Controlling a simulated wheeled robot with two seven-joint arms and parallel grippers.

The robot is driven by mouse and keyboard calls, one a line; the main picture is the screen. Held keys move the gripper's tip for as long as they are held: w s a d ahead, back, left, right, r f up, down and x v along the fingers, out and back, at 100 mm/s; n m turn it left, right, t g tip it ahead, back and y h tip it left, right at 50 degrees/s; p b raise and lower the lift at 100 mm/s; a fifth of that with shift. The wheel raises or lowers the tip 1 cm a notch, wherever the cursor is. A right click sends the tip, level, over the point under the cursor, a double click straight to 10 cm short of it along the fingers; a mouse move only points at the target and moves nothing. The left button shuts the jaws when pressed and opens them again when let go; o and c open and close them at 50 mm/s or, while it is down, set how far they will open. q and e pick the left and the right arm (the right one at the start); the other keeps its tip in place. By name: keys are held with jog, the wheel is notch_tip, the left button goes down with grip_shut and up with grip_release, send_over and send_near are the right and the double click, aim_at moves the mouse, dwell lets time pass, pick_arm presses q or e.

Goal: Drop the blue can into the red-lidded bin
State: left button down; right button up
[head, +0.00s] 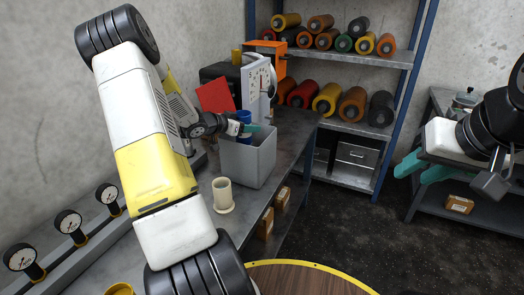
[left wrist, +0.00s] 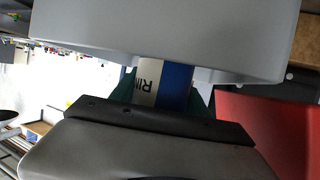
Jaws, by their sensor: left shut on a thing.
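The blue can (head: 244,116) is upright in my left gripper (head: 247,129), over the mouth of the grey bin (head: 250,163). The bin's red lid (head: 213,96) stands open at its back left. In the left wrist view the can (left wrist: 175,85) shows a blue and a white band with dark letters, between the teal fingers. The bin's grey wall (left wrist: 160,35) and the red lid (left wrist: 262,118) are close by there. How far the can's lower end reaches into the bin is hidden. My right gripper (head: 421,168) is empty, its teal fingers apart, far to the right.
A cream cup-like piece (head: 223,194) stands on the bench in front of the bin. A dial scale (head: 259,82) and an orange box (head: 278,55) are behind it. A rack (head: 375,60) of coloured rolls is at the back. Gauges (head: 68,222) line the left.

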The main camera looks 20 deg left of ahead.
pick_arm(q)
jog(key=shift+c, duration=2.3)
grip_release()
jog(key=v, duration=0.7)
jog(key=shift+s+a+r, duration=0.15)
jog(key=shift+s+r, duration=0.05)
jog(key=shift+s, duration=0.15)
